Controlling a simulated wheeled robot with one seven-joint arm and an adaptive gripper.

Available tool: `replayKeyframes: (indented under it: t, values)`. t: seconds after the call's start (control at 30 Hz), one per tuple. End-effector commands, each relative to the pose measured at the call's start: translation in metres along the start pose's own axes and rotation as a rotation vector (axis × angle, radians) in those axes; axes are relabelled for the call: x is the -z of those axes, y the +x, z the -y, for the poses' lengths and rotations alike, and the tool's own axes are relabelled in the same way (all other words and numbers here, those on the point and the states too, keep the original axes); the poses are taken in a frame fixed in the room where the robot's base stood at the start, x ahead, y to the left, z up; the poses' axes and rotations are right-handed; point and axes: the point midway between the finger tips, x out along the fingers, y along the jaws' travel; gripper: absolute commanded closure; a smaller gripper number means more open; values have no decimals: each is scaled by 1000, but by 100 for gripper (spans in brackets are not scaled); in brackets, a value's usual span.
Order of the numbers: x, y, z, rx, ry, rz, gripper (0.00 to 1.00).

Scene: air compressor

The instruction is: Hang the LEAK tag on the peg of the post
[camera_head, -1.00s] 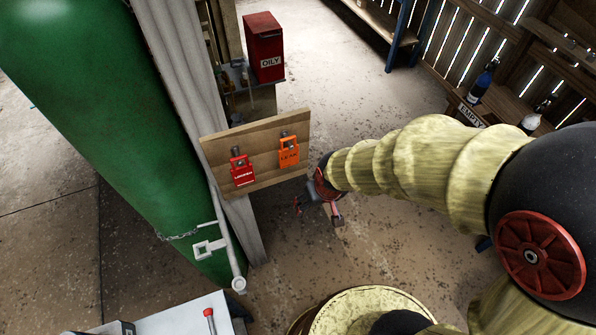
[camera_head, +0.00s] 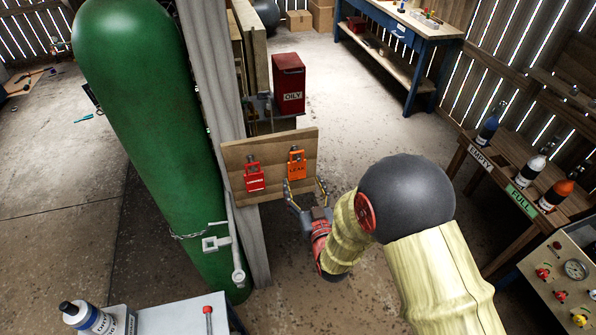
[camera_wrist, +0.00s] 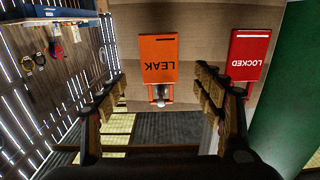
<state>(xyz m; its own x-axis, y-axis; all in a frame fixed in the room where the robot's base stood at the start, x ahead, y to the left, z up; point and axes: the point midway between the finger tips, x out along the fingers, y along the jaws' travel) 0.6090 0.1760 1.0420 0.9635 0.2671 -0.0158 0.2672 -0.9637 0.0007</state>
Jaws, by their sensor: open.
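The orange LEAK tag (camera_head: 296,167) hangs on the right half of a wooden board (camera_head: 272,188). In the wrist view the LEAK tag (camera_wrist: 158,58) appears upside down, with a small metal holder at its hole end. My gripper (camera_head: 305,187) is open and empty just below and in front of this tag. In the wrist view its fingers (camera_wrist: 162,88) stand apart to the left and right of the tag, not closed on it. The red LOCKED tag (camera_wrist: 249,55) hangs beside it, outside the fingers. I cannot make out a separate free peg on a post.
A grey post (camera_head: 213,75) stands behind the board's left side, next to a tall green tank (camera_head: 140,100). A red OILY bin (camera_head: 289,85) is behind the board. A bench with bottles (camera_head: 500,180) stands at right. The floor between is clear.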

Motion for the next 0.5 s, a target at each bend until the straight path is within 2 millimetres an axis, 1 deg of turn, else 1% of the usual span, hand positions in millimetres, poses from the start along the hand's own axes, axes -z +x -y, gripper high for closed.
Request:
replayKeyframes:
  t: [0.13, 0.2, 0.43, 0.5]
  values:
    - [5, 10, 0, 0, 0, -19, 32]
    - [5, 18, 0, 0, 0, -18, 32]
    - [5, 36, 0, 0, 0, -17, 32]
    - [3, 45, 0, 0, 0, -15, 32]
